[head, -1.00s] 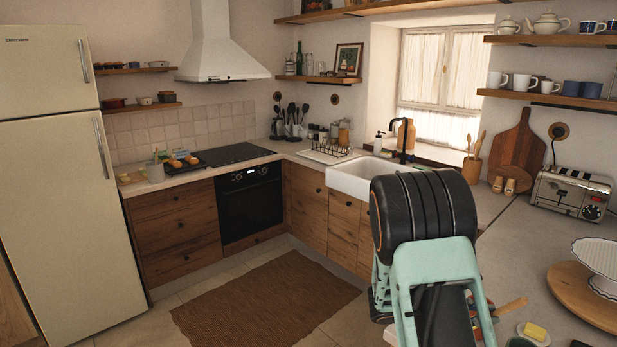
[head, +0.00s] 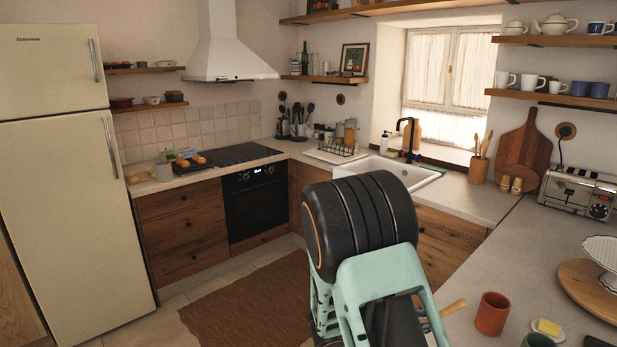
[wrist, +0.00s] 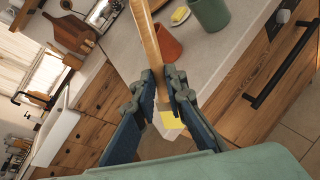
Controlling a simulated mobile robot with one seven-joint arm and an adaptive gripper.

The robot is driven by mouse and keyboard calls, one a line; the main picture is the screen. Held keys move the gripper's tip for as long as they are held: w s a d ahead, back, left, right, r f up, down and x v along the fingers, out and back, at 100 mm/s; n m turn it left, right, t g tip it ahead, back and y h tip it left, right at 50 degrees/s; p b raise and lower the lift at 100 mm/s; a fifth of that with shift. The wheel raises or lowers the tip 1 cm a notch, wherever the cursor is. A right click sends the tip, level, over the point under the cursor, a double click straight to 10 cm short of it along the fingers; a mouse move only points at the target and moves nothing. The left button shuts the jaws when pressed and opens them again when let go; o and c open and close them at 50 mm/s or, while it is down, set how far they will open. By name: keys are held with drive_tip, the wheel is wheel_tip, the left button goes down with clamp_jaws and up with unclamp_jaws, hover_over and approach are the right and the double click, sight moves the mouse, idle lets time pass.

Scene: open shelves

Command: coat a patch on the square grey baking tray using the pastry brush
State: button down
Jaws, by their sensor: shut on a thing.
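The pastry brush (wrist: 147,42) is held in my gripper (wrist: 161,80), which is shut on its wooden handle. In the head view only a bit of the handle (head: 453,308) shows beside my arm, which hides the gripper. I cannot pick out the square grey baking tray for sure. A dark tray (head: 203,169) with small buns lies far off on the counter left of the hob, too small to tell its shape.
A terracotta cup (head: 492,314), a dark green cup (head: 538,340) and a butter dish (head: 547,328) stand on the near right counter. A cake stand (head: 604,252) and a toaster (head: 576,192) are farther right. The sink (head: 390,174) is behind my arm. The floor at left is free.

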drive_tip(key=s+a+f+n+t+y, duration=0.1)
drive_tip(key=s+a+n+t, duration=0.2)
drive_tip(key=a, duration=1)
drive_tip(key=shift+a+f+y, duration=0.15)
drive_tip(key=shift+a+y, duration=0.2)
drive_tip(key=shift+y, duration=0.05)
drive_tip(key=shift+d, duration=0.1)
